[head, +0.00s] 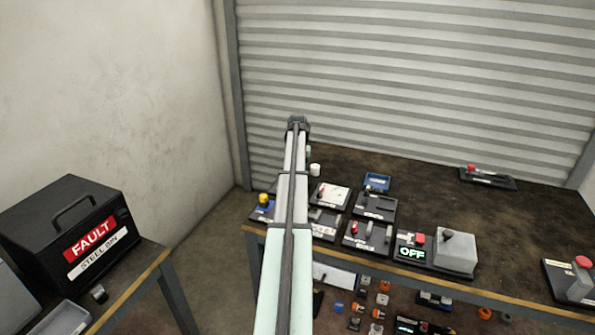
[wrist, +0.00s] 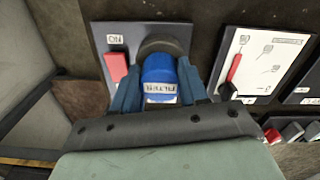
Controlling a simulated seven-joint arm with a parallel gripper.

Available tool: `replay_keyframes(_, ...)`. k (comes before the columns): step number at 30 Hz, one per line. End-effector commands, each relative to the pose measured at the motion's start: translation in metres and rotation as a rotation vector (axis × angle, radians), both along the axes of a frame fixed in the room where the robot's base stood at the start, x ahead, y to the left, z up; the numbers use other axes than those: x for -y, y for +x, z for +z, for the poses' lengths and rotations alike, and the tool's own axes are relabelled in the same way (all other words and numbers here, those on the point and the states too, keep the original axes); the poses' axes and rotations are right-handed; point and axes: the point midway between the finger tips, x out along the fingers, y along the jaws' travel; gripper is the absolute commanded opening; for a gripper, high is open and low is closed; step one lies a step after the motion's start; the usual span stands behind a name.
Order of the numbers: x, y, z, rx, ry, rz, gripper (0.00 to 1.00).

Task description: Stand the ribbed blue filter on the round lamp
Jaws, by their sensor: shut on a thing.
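The blue filter (wrist: 160,75) is between the fingers of my gripper (wrist: 160,92) in the wrist view. The fingers are shut on its sides, and a white label with dark letters faces the camera. Its ribs are too small to make out. A dark round piece (wrist: 166,46), which looks like the round lamp, sits on a grey panel (wrist: 188,30) just beyond the filter. The filter overlaps its near edge in the picture; I cannot tell whether they touch.
The grey panel has a red switch (wrist: 117,66) left of the filter. A white panel (wrist: 262,60) with a red lever is to the right. In the head view, several other panels and a grey box (head: 455,252) stand on the dark bench (head: 420,180). Its back middle is clear.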

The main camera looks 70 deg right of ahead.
Motion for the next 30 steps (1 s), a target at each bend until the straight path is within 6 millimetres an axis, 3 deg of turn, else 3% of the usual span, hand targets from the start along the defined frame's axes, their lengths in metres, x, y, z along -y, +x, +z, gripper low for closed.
replay_keyframes(9,0.000,0.000,0.000,0.000,0.000,0.000,0.69)
replay_keyframes(19,0.000,0.000,0.005,0.000,-0.001,0.000,0.69)
replay_keyframes(23,0.001,0.000,0.021,0.001,-0.003,0.000,0.69)
replay_keyframes(30,0.001,0.000,0.066,0.001,-0.002,0.000,0.69)
